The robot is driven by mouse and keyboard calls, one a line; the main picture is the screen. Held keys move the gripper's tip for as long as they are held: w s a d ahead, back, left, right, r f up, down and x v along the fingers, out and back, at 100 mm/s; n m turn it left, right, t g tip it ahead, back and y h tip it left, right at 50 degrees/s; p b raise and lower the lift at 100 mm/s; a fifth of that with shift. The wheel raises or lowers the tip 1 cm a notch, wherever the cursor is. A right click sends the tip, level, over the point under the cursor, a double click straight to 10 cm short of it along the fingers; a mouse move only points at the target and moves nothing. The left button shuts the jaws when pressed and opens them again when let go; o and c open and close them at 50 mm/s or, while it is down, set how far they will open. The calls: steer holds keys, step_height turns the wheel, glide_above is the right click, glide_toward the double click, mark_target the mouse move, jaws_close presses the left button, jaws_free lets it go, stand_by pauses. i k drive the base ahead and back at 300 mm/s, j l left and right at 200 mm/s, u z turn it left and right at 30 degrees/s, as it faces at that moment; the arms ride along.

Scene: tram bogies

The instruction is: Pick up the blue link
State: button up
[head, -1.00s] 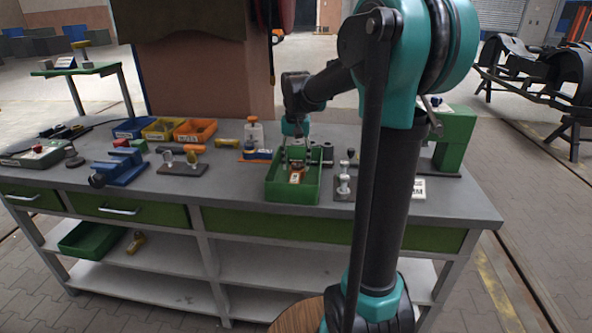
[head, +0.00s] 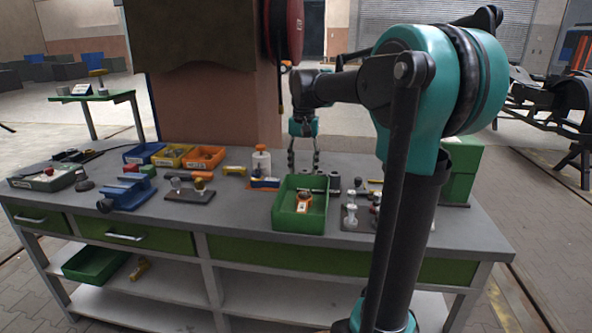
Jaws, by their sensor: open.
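A small blue piece (head: 264,184), which may be the blue link, lies on the workbench in front of a white bottle with an orange cap (head: 261,162). Its exact shape is too small to tell. My gripper (head: 303,164) points down with its two fingers apart and nothing visible between them. It hangs at the back of the green tray (head: 298,222), to the right of the blue piece and higher in the picture. An orange-and-white part (head: 303,202) is in the tray.
A blue vise (head: 127,194) and blue, yellow and orange bins (head: 204,157) stand on the left of the workbench (head: 238,214). A dark stand with several small parts (head: 352,215) is right of the tray. The front middle of the bench is clear.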

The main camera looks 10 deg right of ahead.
mark_target(261, 183)
steer(key=z, duration=0.7)
steer(key=i+j, duration=0.1)
steer(key=j, duration=0.25)
steer(key=i+j, duration=0.1)
steer(key=j, duration=0.6)
steer(key=i+j+u, duration=0.1)
steer(key=j, duration=0.2)
steer(key=i, duration=0.05)
